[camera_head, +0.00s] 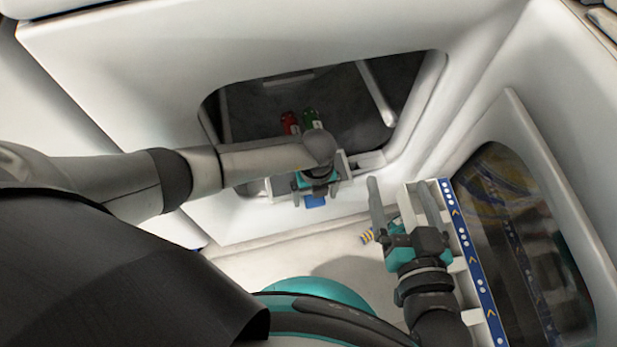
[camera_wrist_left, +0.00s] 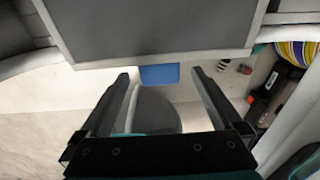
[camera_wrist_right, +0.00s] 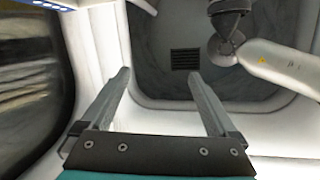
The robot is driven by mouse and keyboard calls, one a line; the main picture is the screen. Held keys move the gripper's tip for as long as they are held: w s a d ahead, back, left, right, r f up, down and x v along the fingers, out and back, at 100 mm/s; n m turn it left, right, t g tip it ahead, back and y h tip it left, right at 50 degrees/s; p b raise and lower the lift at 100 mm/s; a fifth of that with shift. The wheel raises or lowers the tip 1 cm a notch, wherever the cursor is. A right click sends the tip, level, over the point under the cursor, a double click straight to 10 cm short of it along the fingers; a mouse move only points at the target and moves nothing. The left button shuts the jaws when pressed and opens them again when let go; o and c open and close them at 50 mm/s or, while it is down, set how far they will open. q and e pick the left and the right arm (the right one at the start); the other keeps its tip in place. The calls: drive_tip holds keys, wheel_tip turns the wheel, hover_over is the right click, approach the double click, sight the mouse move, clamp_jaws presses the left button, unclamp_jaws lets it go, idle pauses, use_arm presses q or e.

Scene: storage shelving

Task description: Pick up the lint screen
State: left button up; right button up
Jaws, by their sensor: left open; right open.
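The lint screen shows in the left wrist view as a flat grey panel (camera_wrist_left: 155,28) with a pale frame and a blue tab (camera_wrist_left: 159,75) at its near edge. In the head view the pale frame is mostly hidden behind my left arm, and the blue tab (camera_head: 314,201) shows just below the gripper. My left gripper (camera_wrist_left: 160,82) is open, its fingertips on either side of the blue tab with gaps; I cannot tell the depth between them. My right gripper (camera_head: 398,190) is open and empty, right of the left one; its wrist view (camera_wrist_right: 160,76) shows nothing between the fingers.
A dark rounded opening (camera_head: 345,95) in a white wall lies behind my left gripper. Red (camera_head: 288,123) and green (camera_head: 310,118) items stand there. A blue-edged white rack (camera_head: 470,255) and a dark window (camera_head: 525,240) are close beside my right gripper. A small striped item (camera_head: 367,236) lies between the grippers.

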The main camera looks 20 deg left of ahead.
use_arm(q)
drive_tip(key=shift+f+b, duration=0.35)
drive_tip(key=shift+f, duration=0.3)
use_arm(e)
drive_tip(key=shift+s+a+r+m+t+y, duration=0.35)
drive_tip(key=shift+r+t, duration=0.2)
drive_tip(key=shift+t, duration=0.25)
use_arm(q)
drive_tip(key=shift+c, duration=0.2)
drive_tip(key=c, duration=1.5)
